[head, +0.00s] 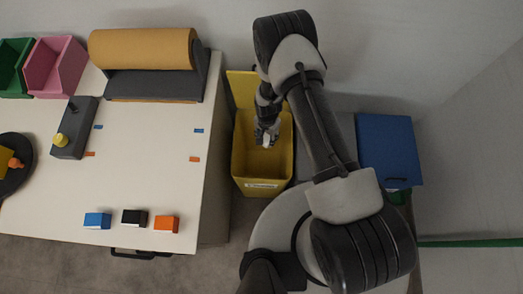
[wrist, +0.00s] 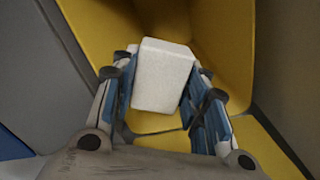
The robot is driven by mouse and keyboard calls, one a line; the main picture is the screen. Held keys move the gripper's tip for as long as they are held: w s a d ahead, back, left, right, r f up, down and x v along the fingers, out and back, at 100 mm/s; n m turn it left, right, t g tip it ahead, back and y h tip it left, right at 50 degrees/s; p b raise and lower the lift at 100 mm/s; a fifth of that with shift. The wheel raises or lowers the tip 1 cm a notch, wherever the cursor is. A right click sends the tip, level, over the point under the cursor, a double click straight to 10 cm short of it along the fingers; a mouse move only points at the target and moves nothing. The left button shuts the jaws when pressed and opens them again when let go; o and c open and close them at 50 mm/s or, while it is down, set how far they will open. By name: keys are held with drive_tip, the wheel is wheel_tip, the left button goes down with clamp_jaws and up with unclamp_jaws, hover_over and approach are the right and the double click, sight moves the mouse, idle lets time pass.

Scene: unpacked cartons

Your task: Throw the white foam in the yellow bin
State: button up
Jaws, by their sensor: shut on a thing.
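The white foam (wrist: 162,76) is a pale block, held between the two fingers of my gripper (wrist: 163,90) in the wrist view. In the head view my gripper (head: 266,137) is over the opening of the yellow bin (head: 262,186), pointing down, with a small pale bit of the foam (head: 266,141) showing at its tips. The yellow bin stands on the floor beside the table, its lid raised at the back. In the wrist view the bin's yellow inner walls (wrist: 225,40) lie behind and around the foam.
A white table (head: 140,195) left of the bin bears small blue, black and orange blocks, a brown roll (head: 140,48) and a grey box with a yellow button (head: 74,128). A blue-lidded bin (head: 388,148) stands to the right. Pink and green trays are at the far left.

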wheel_tip(320, 180, down, 2)
drive_tip(key=shift+f+b, duration=0.1)
drive_tip(key=shift+b, duration=0.3)
drive_tip(key=o, duration=0.9)
drive_tip(key=shift+c, duration=0.2)
drive_tip(key=shift+r, duration=0.25)
wheel_tip(320, 180, up, 12)
drive_tip(key=shift+f, duration=0.1)
